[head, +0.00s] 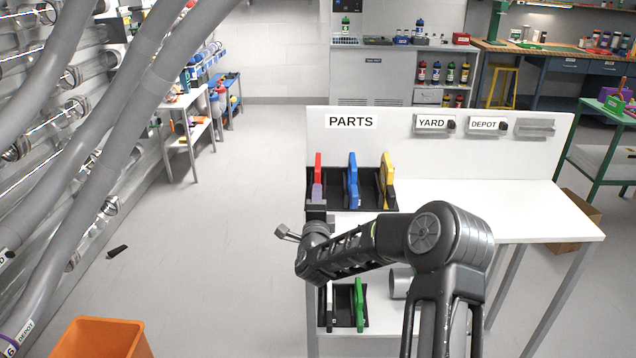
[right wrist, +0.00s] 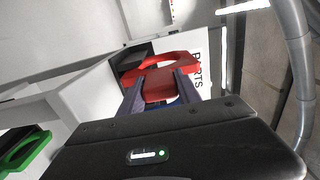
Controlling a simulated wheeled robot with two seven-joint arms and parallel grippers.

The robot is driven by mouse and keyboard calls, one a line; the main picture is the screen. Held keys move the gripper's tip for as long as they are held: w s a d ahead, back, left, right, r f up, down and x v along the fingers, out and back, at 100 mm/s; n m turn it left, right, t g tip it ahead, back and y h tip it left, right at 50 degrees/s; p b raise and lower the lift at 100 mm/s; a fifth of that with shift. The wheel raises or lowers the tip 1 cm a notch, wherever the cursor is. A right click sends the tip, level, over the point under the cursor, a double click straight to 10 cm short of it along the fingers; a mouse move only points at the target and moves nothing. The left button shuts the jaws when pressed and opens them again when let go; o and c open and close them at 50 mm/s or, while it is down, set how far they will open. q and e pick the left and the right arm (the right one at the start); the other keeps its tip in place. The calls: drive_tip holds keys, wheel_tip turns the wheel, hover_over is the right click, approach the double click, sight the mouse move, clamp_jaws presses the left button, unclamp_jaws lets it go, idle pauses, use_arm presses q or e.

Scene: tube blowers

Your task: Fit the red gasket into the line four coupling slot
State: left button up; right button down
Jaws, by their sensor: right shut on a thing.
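The red gasket (head: 318,164) stands upright at the left end of the black rack in the head view. It also shows in the right wrist view as a red ring (right wrist: 163,66). My right gripper (head: 317,190) reaches to it from the front. Its two purple fingers (right wrist: 158,88) are shut on a red block that is the gasket's near part. I cannot tell whether the gasket is still seated in the rack. My left gripper is not in view. I cannot make out the line four coupling slot.
The black rack (head: 336,199) also holds a blue part (head: 352,180) and a yellow part (head: 387,180). Below, a green part (head: 359,303) stands in another rack. Large grey tubes (head: 120,130) run along the left. An orange bin (head: 100,338) stands at lower left. The middle floor is mostly clear.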

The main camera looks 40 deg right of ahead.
idle(0.4)
drive_tip(key=b+v, duration=0.1)
drive_tip(key=v, duration=0.7)
drive_tip(key=shift+b, duration=0.3)
drive_tip(key=shift+s+a, duration=0.1)
idle(0.4)
drive_tip(key=shift+b+v, duration=0.5)
drive_tip(key=shift+v, duration=2.4)
